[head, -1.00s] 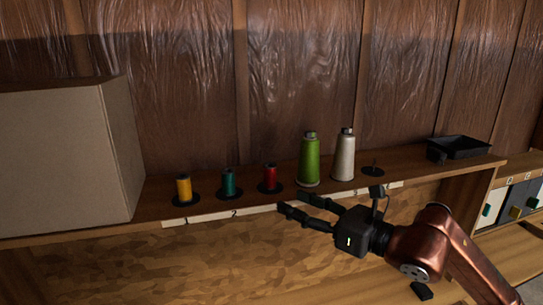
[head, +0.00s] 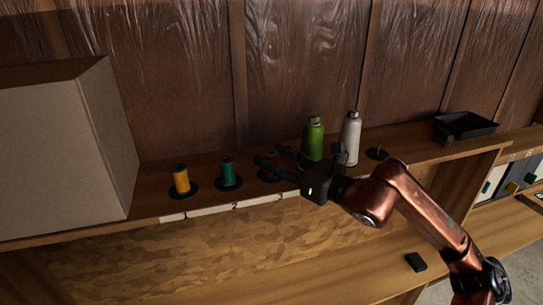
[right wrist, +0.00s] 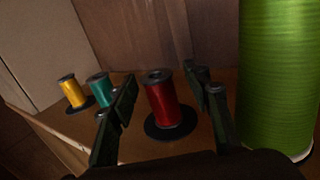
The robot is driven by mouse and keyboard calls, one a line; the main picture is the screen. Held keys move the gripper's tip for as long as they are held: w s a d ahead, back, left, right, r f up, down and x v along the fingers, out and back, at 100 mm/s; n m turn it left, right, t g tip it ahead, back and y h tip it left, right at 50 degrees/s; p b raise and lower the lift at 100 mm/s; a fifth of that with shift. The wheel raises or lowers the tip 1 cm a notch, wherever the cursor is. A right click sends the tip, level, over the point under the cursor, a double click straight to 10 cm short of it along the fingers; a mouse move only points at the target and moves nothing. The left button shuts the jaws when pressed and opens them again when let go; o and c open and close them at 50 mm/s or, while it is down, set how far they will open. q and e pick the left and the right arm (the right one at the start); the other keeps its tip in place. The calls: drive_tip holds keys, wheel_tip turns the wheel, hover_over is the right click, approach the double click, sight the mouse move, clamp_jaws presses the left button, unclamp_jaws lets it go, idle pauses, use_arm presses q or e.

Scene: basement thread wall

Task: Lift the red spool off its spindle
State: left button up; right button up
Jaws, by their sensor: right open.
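The red spool (right wrist: 165,103) stands upright on its dark round base in the right wrist view, between and beyond the two open fingers of my right gripper (right wrist: 160,105). In the head view the red spool (head: 270,160) is mostly hidden behind the fingers of my right gripper (head: 270,158). The gripper is open and empty, reaching left over the shelf's front edge toward the spool. The spindle is hidden inside the spool. My left gripper is not in view.
A teal spool (head: 228,171) and a yellow spool (head: 181,180) stand left of the red one. A tall green cone (head: 313,140) and a white cone (head: 351,138) stand to its right. An empty base (head: 378,154), a black tray (head: 464,126) and a large box (head: 60,150) share the shelf (head: 150,208).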

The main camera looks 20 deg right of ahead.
drive_tip(key=shift+w+a+f, duration=0.1)
drive_tip(key=shift+w+a, duration=0.3)
drive_tip(key=shift+d, duration=0.1)
drive_tip(key=shift+c, duration=0.9)
drive_tip(key=c, duration=0.9)
drive_tip(key=shift+r, duration=0.75)
drive_tip(key=s+r, duration=0.1)
drive_tip(key=r, duration=0.1)
drive_tip(key=s+r, duration=0.2)
drive_tip(key=r, duration=0.1)
drive_tip(key=s+r+p, duration=0.1)
drive_tip(key=r, duration=0.1)
drive_tip(key=shift+s+d+r, duration=0.15)
drive_tip(key=shift+s+r, duration=0.1)
drive_tip(key=shift+s, duration=0.1)
drive_tip(key=shift+c, duration=0.3)
drive_tip(key=s+r+b, duration=0.1)
drive_tip(key=s+r, duration=0.3)
drive_tip(key=s, duration=0.5)
drive_tip(key=shift+s+d+b, duration=0.2)
drive_tip(key=shift+d+b, duration=0.1)
drive_tip(key=shift+b, duration=0.05)
